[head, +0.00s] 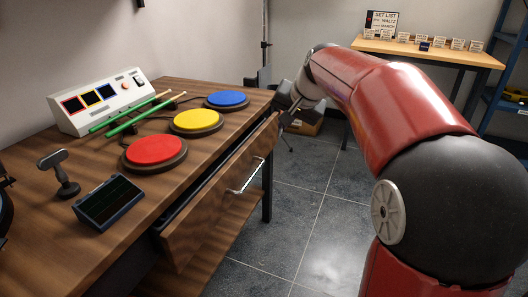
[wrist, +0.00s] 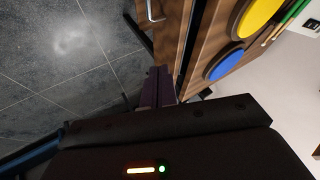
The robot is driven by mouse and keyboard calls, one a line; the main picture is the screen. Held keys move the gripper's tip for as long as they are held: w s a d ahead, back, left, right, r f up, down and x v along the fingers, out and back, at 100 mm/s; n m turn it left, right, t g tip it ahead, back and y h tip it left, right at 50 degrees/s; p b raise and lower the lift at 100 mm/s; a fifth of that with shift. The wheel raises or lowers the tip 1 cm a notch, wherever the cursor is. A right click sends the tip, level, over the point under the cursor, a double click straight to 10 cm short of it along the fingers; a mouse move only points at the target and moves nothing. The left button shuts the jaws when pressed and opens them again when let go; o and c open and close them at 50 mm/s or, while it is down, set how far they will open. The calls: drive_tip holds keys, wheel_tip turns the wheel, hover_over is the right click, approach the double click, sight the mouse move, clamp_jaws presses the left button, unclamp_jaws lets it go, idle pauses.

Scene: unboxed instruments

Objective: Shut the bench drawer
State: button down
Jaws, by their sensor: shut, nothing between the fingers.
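The bench drawer (head: 210,200) sticks out a little from under the wooden bench top, with a dark gap behind its front panel. Its metal handle (head: 247,178) is on the outer face. The drawer front also shows at the top of the wrist view (wrist: 172,22), with the handle (wrist: 151,12) beside it. My gripper (head: 284,118) is at the far end of the drawer front, by the bench corner. In the wrist view the fingers (wrist: 159,74) are together and empty, close to the drawer front's end. I cannot tell whether they touch it.
The bench top (head: 95,155) carries red (head: 155,149), yellow (head: 196,121) and blue (head: 227,99) pads, green sticks (head: 130,118), a control box (head: 100,103) and a small dark device (head: 108,203). Tiled floor (head: 310,215) in front is clear. Another table (head: 430,50) stands behind.

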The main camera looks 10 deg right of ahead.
drive_tip(key=s+a+b, duration=0.3)
drive_tip(key=s+b, duration=0.2)
drive_tip(key=b, duration=0.2)
approach(249, 153)
drive_tip(key=f, duration=0.1)
drive_tip(key=w+f, duration=0.1)
drive_tip(key=f, duration=0.2)
drive_tip(key=shift+w+d, duration=0.15)
drive_tip(key=shift+w, duration=0.15)
drive_tip(key=shift+w+a+r, duration=0.1)
drive_tip(key=shift+w+a, duration=0.3)
drive_tip(key=shift+a, duration=0.2)
